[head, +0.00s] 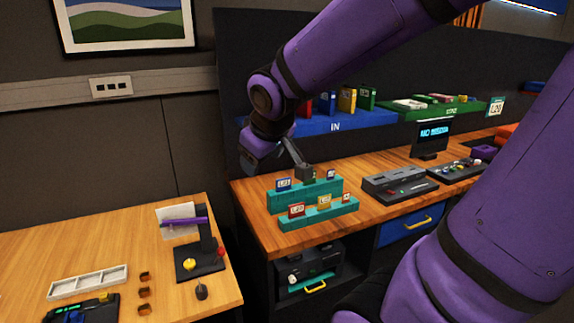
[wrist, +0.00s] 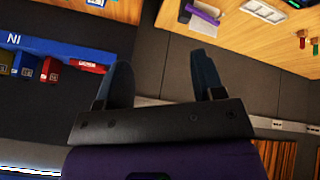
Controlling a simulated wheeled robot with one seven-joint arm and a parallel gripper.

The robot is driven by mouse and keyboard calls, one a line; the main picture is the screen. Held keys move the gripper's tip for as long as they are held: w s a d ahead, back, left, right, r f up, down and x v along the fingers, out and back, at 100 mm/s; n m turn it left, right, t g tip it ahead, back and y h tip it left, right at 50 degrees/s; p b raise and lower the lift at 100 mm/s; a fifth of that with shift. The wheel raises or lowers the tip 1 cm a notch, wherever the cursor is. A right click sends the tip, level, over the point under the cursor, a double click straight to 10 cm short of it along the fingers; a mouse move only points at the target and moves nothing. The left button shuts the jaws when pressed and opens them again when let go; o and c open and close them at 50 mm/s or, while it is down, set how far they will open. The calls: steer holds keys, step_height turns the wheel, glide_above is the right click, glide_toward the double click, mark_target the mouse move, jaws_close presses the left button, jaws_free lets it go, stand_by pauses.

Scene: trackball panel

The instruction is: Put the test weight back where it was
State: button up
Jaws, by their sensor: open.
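I cannot tell for certain which thing is the test weight. A small dark grey piece with a narrow top (head: 201,292) stands on the left wooden desk, in front of a black stand (head: 207,259) with a yellow knob and a purple bar. A dark block (head: 308,172) shows at the upper step of the teal rack (head: 305,195), close to my finger in the picture; whether they touch is unclear. My gripper (head: 278,160) is above the rack's left side. In the wrist view my gripper (wrist: 164,80) is open, with nothing between its fingers.
The rack carries several labelled cards. A blue IN shelf (head: 340,123) and a green shelf (head: 440,109) stand behind it. A grey console (head: 400,185) and a small screen (head: 432,137) are to the right. A white tray (head: 88,283) lies on the left desk. A gap separates the desks.

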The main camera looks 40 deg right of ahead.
steer(key=s+a+r+m+y, duration=0.1)
steer(key=s+a+r, duration=0.1)
steer(key=s, duration=0.4)
steer(key=s+a+r+g+y, duration=0.1)
steer(key=s+a+r, duration=0.1)
steer(key=s, duration=0.5)
steer(key=shift+a+m, duration=0.4)
steer(key=shift+a, duration=0.15)
steer(key=shift+w, duration=0.1)
